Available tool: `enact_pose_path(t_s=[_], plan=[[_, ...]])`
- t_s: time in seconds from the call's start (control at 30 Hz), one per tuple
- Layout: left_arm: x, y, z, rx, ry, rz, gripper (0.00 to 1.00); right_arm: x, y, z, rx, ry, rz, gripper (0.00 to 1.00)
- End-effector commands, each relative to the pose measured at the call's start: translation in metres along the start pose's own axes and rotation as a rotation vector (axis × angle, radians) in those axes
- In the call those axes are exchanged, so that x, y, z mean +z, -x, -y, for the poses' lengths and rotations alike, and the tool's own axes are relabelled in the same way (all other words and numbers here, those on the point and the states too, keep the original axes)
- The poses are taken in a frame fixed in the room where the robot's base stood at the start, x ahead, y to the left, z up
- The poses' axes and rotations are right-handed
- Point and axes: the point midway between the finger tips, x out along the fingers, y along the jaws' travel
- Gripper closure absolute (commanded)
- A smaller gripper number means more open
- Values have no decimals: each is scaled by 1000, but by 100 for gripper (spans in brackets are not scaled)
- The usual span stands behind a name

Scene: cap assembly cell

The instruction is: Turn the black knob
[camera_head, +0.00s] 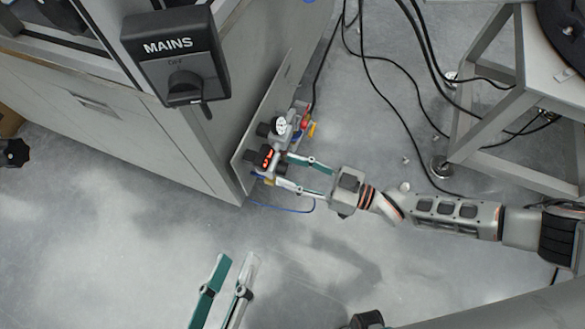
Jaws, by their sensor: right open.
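A small panel unit (243,172) on the side of the grey cabinet carries several controls. They include a black knob-like part (264,130), a white round part (281,125), a red part (305,121) and a dark part with a lit red display (267,156). My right gripper (281,170) is open, its fingers pointing left at the panel's lower controls. I cannot tell whether the fingertips touch them. A black MAINS box (160,47) with a black rotary knob (186,84) is at the upper left. My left gripper (236,257) is open and empty at the bottom, apart from everything.
The grey cabinet (130,135) fills the upper left. A blue wire (285,208) hangs below the panel. Black cables (385,95) lie across the floor, and a metal frame stand (490,120) is at the right.

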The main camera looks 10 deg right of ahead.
Motion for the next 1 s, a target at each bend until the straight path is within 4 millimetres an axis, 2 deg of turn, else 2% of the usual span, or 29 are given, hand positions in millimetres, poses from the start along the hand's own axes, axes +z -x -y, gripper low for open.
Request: enact_pose_path(t_s=[0.2, 0.23, 0.37, 0.73, 1.0], plan=[[-1, 0, 0, 1, 2, -2, 65, 0, -1, 0, 0, 0, 0, 57], [-1, 0, 0, 1, 2, -2, 65, 0, -1, 0, 0, 0, 0, 63], [-1, 0, 0, 1, 2, -2, 65, 0, -1, 0, 1, 0, 0, 96], [0, 0, 0, 0, 4, 0, 65, 0, 0, 0, 1, -33, 0, 96], [2, 0, 0, 1, 24, -1, 65, 0, 0, -1, 1, -185, -1, 96]])
